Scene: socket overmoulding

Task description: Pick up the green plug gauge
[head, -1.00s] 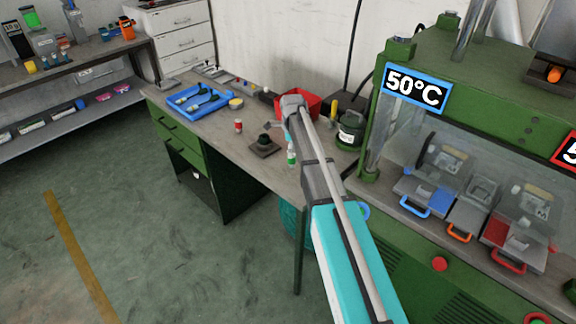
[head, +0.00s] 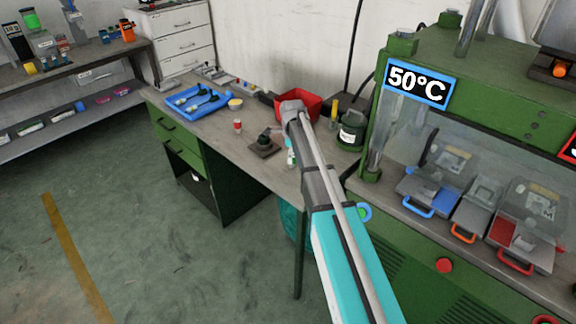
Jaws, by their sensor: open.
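A small dark green piece (head: 264,140) stands on a square brown base (head: 263,149) on the bench; it looks like the green plug gauge, but it is too small to be sure. My gripper (head: 276,129) shows only as a small grey part beside my wrist, just above and to the right of the dark green piece. It is open, and I see nothing held in it. My arm hides most of the gripper and part of the bench behind it. I cannot tell the exact gap between the gripper and the piece.
A blue tray (head: 197,103) with dark tools lies to the left. A small red can (head: 238,126) and a yellow-topped tub (head: 235,104) stand nearby. A red bin (head: 312,104) and a dark green canister (head: 351,132) are behind my arm. The green press (head: 485,85) stands right.

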